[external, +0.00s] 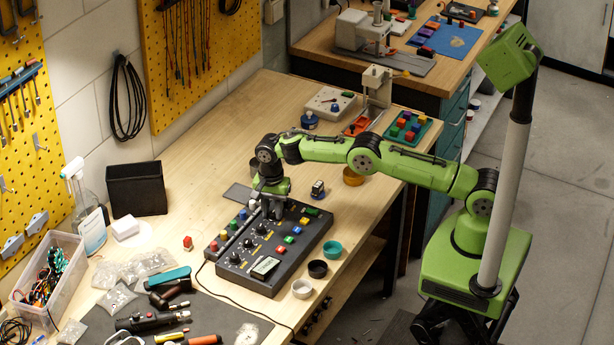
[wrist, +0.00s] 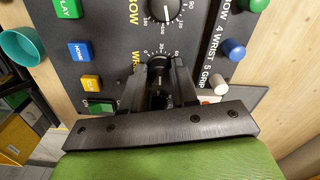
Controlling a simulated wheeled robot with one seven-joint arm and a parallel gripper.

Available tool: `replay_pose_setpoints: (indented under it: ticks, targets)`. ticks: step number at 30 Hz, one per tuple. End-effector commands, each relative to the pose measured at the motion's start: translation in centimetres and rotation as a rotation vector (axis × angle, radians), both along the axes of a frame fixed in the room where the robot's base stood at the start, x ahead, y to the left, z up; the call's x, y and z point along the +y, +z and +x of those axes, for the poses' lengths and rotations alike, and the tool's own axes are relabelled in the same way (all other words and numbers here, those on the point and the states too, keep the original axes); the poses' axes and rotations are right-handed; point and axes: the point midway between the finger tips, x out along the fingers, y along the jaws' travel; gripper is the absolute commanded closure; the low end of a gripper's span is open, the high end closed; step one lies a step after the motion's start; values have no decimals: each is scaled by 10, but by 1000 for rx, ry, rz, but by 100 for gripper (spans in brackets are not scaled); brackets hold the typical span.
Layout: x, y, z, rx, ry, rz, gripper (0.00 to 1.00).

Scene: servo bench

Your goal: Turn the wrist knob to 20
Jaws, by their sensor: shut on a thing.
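The dark control panel (external: 236,273) lies on the wooden bench. My gripper (external: 270,212) points down over its far part. In the wrist view my gripper (wrist: 158,72) has its two dark fingers on either side of the black wrist knob (wrist: 158,66), shut on it. The lettering beside this knob is partly hidden by a finger, and its dial numbers show only in part above it. The knob's pointer and exact setting cannot be read. The elbow knob (wrist: 165,9), with a white pointer line, sits just above it.
Blue (wrist: 81,51), yellow and green buttons flank the knob at left in the wrist view. Coloured sliders, including a blue one (wrist: 233,49), stand at right. A teal bowl (external: 332,249) and other small bowls stand beside the panel's right edge.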

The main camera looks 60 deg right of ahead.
Motion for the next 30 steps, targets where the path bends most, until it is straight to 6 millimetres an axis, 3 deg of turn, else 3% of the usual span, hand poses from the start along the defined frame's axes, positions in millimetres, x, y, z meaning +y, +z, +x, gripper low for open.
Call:
replay_pose_setpoints:
  ticks: [30]
  targets:
    - [0, 1, 1, -3, 967, 0, 100]
